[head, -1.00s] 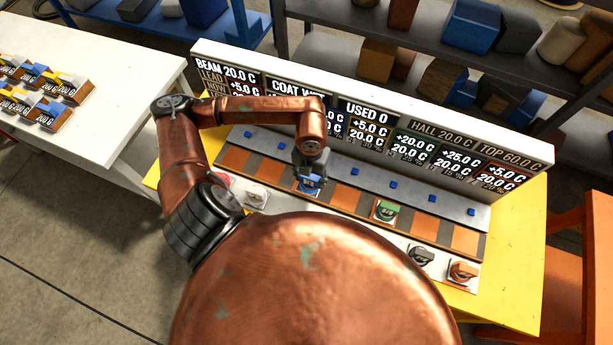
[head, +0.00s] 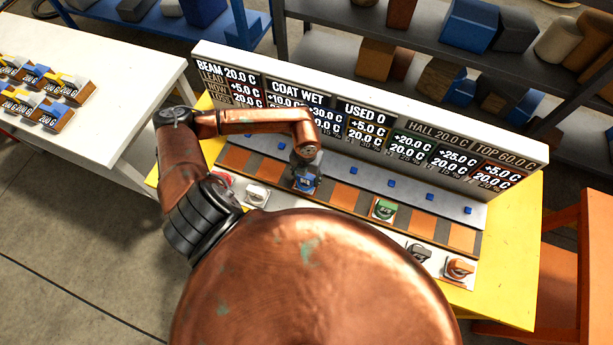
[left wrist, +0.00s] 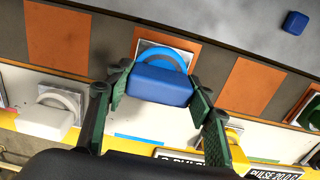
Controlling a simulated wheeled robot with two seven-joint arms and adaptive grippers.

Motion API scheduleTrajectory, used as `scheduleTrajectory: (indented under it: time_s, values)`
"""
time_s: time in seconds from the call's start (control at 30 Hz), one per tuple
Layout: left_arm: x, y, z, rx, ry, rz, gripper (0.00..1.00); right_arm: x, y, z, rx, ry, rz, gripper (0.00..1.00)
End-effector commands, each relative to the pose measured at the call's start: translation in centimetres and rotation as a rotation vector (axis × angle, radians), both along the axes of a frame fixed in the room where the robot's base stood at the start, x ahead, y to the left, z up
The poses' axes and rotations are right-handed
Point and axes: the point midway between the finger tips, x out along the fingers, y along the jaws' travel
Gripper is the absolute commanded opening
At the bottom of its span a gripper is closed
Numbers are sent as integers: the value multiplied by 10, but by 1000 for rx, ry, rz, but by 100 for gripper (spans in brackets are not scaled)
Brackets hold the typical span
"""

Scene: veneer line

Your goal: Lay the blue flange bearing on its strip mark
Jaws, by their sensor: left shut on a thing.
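The blue flange bearing (head: 304,186) has a blue block grip and a blue ring on a pale square plate. My left gripper (left wrist: 160,92) is shut on its blue block (left wrist: 160,85), one green-padded finger on each side. In the left wrist view the bearing is over an orange square mark (left wrist: 187,47) of the dark strip (left wrist: 215,58), with orange showing around the plate's far side. I cannot tell whether the plate touches the strip. In the head view the hand hides part of the bearing and its mark. My right gripper is not in view.
A green bearing (head: 383,209) sits on the strip to the right. White (head: 257,194), grey (head: 419,253) and orange (head: 460,268) bearings stand along the front edge. A display board (head: 370,125) rises behind the strip. Small blue blocks (head: 353,173) line the grey ledge.

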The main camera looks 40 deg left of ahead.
Motion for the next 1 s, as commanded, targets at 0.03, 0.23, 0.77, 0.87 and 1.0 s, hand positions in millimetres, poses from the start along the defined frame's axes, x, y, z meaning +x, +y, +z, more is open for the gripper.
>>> scheduleTrajectory:
  time_s: [0.03,0.23,0.77,0.87,1.0]
  values:
    - [1,0,0,-1,-1,0,10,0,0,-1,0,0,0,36]
    - [0,0,-2,0,0,0,57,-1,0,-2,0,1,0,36]
    - [1,0,5,1,-2,0,66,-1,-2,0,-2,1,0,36]
    - [2,0,19,0,-4,-2,66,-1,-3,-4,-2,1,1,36]
    - [1,1,48,2,-4,-2,66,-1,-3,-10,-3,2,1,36]
